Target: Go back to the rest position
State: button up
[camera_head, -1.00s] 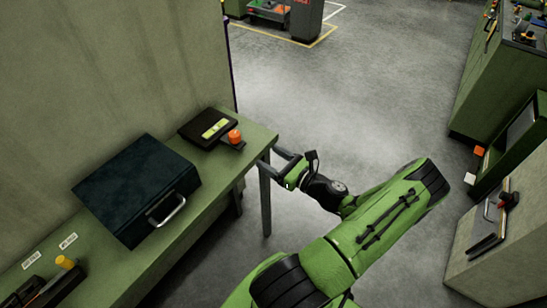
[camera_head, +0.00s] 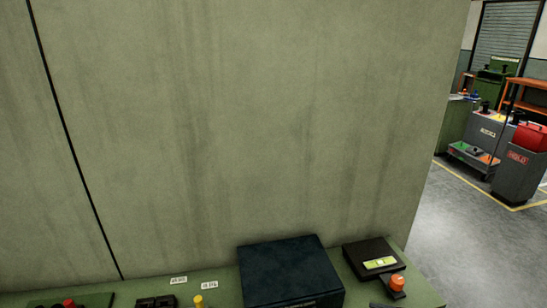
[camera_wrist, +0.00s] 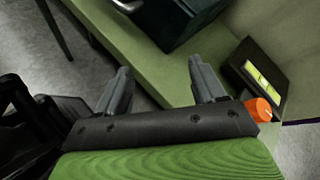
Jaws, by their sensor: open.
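My gripper (camera_wrist: 160,88) shows in the wrist view with its two grey fingers spread apart and nothing between them. It is over the edge of the green bench (camera_wrist: 160,75), near the bench's end. In the head view the arm is hardly in the picture; only a small dark part at the bottom edge may be mine. The bench (camera_head: 215,290) runs along the bottom of that view. Whether the gripper touches anything cannot be told.
A dark case (camera_head: 290,272) lies on the bench. A black box with a yellow-green label (camera_head: 380,263) and an orange knob (camera_head: 397,282) are right of it. A large wall panel (camera_head: 230,130) stands behind. Grey carts (camera_head: 490,140) stand far right, with open floor (camera_head: 455,225) before them.

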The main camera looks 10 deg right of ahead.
jog(key=s+a+r+n+g+h+p, duration=0.1)
jog(key=s+a+r+n+g+h, duration=0.2)
jog(key=a+r+n, duration=0.55)
jog(key=s+a+r+n+g+h+p, duration=0.1)
jog(key=s+a+r+n+g+h, duration=0.25)
jog(key=a+r+n, duration=0.5)
jog(key=s+r+n+t, duration=0.2)
jog(key=s+r+n, duration=0.3)
jog(key=s, duration=0.2)
jog(key=shift+s+n+p, duration=0.35)
jog(key=shift+n+p, duration=0.05)
jog(key=shift+h, duration=0.25)
jog(key=shift+c, duration=0.4)
